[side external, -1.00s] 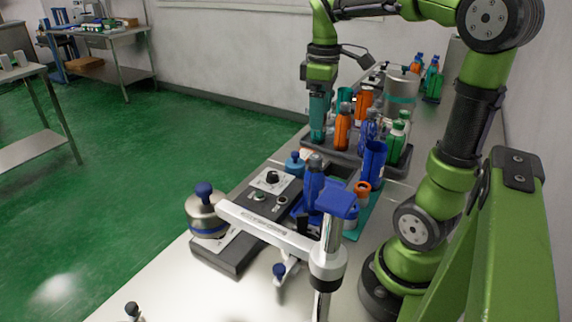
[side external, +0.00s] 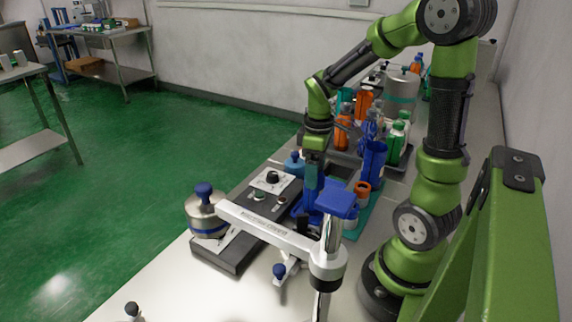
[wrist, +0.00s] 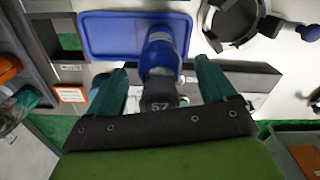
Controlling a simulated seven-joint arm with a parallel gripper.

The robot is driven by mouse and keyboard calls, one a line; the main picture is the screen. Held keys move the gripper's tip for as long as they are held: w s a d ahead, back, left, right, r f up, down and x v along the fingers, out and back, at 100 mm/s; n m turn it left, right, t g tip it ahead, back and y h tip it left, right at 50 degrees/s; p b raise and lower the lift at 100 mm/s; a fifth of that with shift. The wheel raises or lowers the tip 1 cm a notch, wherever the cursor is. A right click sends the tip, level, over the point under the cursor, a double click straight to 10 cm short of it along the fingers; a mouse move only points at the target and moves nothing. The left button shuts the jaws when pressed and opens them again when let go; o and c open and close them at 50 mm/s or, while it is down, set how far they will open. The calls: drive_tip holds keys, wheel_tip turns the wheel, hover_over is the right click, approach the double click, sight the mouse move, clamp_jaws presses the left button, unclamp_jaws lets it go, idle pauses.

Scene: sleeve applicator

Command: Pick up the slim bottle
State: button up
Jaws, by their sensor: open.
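The slim bottle appears to be the blue one with a dark grey cap (wrist: 158,92) marked 57; in the wrist view its blue body (wrist: 163,50) runs upward in the picture. My gripper (wrist: 160,88) is open, with one teal finger on each side of the cap. Gaps show between the fingers and the bottle. In the side view my gripper (side external: 313,182) points down over the applicator, and the bottle (side external: 306,206) is mostly hidden behind the fingers and a blue block.
The applicator's white arm (side external: 265,232) and blue block (side external: 338,203) are close to my gripper. A steel pot (side external: 206,218) stands left. A blue open cup (side external: 374,163) and orange ring (side external: 362,188) are right. Several bottles stand behind in a dark tray (side external: 345,158).

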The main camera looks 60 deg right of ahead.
drive_tip(key=shift+f, duration=0.5)
clamp_jaws()
